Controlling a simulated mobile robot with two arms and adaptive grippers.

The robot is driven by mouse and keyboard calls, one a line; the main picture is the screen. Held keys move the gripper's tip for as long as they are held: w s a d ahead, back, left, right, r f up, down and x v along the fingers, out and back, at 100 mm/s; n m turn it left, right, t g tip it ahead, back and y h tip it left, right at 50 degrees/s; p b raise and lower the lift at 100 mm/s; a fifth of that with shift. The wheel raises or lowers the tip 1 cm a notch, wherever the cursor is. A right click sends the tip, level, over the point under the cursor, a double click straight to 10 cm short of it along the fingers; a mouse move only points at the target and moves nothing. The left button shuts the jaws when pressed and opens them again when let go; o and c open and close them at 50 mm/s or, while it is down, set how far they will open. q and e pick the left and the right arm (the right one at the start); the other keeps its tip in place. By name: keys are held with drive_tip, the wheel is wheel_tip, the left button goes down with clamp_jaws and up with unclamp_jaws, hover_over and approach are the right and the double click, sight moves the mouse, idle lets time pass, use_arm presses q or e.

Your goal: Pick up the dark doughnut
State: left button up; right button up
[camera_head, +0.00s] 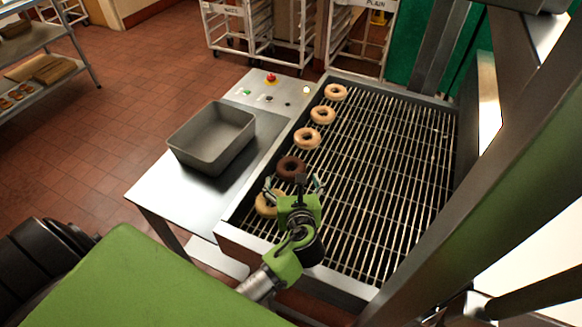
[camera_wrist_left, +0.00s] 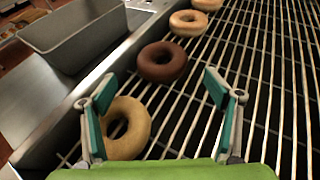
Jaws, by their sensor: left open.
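The dark doughnut (camera_head: 291,168) lies flat on the wire conveyor, in a row with pale doughnuts. In the left wrist view the dark doughnut (camera_wrist_left: 162,62) lies ahead of the fingertips, toward the left of centre. My left gripper (camera_head: 295,187) is open and empty, just nearer than the dark doughnut in the head view. In the left wrist view its fingers (camera_wrist_left: 160,95) stand wide apart, and a pale doughnut (camera_wrist_left: 126,128) lies beside and partly behind the left finger. That pale doughnut (camera_head: 265,205) is partly hidden by the gripper in the head view. My right gripper is not in view.
Several pale doughnuts (camera_head: 307,138) lie farther along the conveyor's left side. A grey metal bin (camera_head: 213,138) stands on the steel side table (camera_head: 160,195). A control panel with a red button (camera_head: 271,78) is behind it. The conveyor's wire bed (camera_head: 390,160) is bare on the right.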

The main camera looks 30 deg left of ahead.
sight(292, 175)
use_arm(q)
drive_tip(key=shift+w+a+f, duration=0.2)
drive_tip(key=shift+w+a, duration=0.1)
drive_tip(key=shift+w, duration=0.15)
drive_tip(key=shift+w+a+f, duration=0.2)
drive_tip(key=shift+w, duration=0.25)
drive_tip(key=x, duration=0.4)
drive_tip(key=shift+w+f+p, duration=0.2)
drive_tip(key=shift+f+p, duration=0.05)
drive_tip(key=shift+p, duration=0.15)
drive_tip(key=c, duration=1.2)
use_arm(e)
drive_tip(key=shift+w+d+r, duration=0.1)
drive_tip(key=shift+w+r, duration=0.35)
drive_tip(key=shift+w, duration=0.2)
